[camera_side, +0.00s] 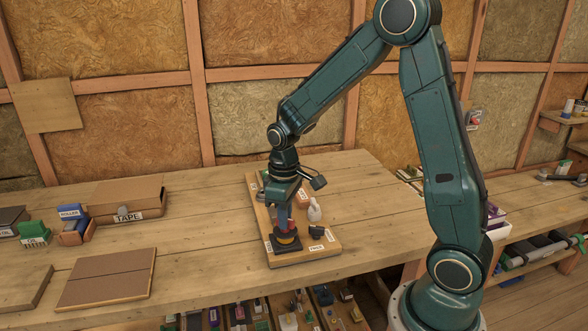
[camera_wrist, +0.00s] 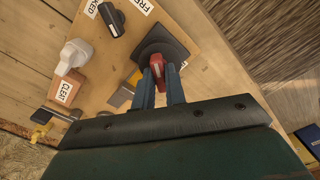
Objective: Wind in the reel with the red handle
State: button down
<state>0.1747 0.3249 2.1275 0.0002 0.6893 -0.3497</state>
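The red handle (camera_wrist: 157,70) stands between my gripper's two blue fingers (camera_wrist: 160,85) in the wrist view, and both fingers appear to touch its sides. The reel's dark square plate (camera_wrist: 168,42) shows beyond the fingers in the wrist view.
A white knob-shaped piece (camera_side: 314,210) stands on the board beside a wooden block labelled CLEAT (camera_wrist: 66,88). A black piece (camera_side: 318,232) sits by the FREE label. A TAPE box (camera_side: 127,203) stands to the left. The bench between is clear.

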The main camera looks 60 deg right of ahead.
jog(key=shift+m, duration=0.4)
jog(key=m, duration=1.2)
jog(key=shift+m, duration=0.3)
jog(key=m, duration=0.9)
jog(key=shift+m, duration=0.4)
jog(key=c, duration=1.4)
grip_release()
jog(key=shift+c, duration=0.2)
